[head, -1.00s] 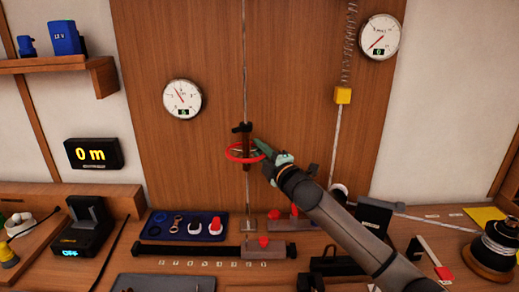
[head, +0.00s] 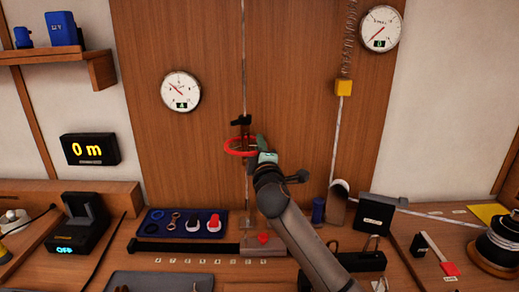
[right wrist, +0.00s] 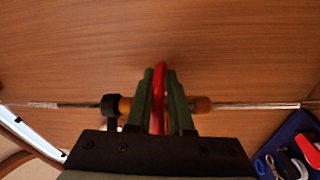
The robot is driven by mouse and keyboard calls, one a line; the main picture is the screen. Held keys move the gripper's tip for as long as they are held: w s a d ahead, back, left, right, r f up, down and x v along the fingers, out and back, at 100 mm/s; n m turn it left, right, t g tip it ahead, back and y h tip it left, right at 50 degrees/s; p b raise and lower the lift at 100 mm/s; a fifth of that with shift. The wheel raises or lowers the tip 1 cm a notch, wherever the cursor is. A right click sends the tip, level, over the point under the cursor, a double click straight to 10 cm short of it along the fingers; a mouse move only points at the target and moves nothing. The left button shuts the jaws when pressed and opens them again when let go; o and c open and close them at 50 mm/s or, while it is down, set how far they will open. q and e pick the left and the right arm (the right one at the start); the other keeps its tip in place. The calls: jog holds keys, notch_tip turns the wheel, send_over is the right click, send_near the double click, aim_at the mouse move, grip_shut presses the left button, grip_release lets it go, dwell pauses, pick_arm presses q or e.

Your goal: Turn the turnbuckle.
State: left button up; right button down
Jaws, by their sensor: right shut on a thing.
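The turnbuckle (head: 246,170) hangs on a taut vertical line in front of the wooden panel, with a red ring (head: 233,152) around its body. My right gripper (head: 256,148) is at the right side of the ring. In the right wrist view the gripper (right wrist: 160,92) is shut on the red ring (right wrist: 159,75), its green fingers on both sides of the rim. There the turnbuckle (right wrist: 203,105) shows as a brown barrel behind the fingers, with a dark fitting at one end. Its middle is hidden. My left gripper is not in view.
A round gauge (head: 180,91) hangs left of the line and another (head: 380,29) at upper right. A yellow block (head: 343,87) hangs below a spring. A blue tray (head: 159,230) with shackles lies on the bench below. Panel space around the turnbuckle is free.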

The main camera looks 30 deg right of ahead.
jog(key=shift+r, duration=0.35)
jog(key=c, duration=1.1)
grip_release()
jog(key=shift+o, duration=1)
jog(key=shift+f, duration=0.15)
jog(key=shift+s+f, duration=0.1)
jog(key=b+v, duration=0.1)
jog(key=v, duration=1.1)
jog(key=shift+s, duration=0.15)
jog(key=shift+a, duration=0.1)
